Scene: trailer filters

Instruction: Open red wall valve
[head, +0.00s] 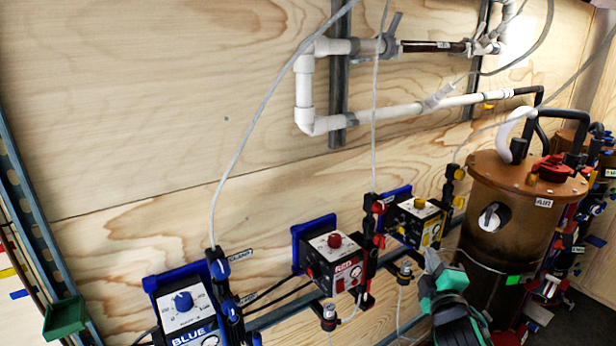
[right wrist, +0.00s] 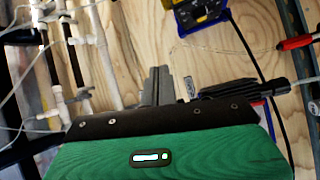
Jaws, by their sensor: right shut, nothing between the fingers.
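A control box labelled RED (head: 335,262) with a red knob is mounted on a blue bracket on the plywood wall, in the middle of the head view. Just to its right is a black upright fitting with red valve parts (head: 376,206), with a clear tube rising from it. A red-handled part (right wrist: 296,42) shows at the right edge of the right wrist view; I cannot tell whether it is the same valve. My right gripper (head: 433,260) is shut and empty, right of and below the red fitting, apart from it. Its grey fingers (right wrist: 157,86) show in the wrist view.
The BLUE box (head: 184,305) is at lower left and a yellow box (head: 416,221) stands behind my right gripper. A brown cylindrical tank (head: 507,235) is close on the right. White pipes (head: 305,95) run above. Thin tubes hang across the wall.

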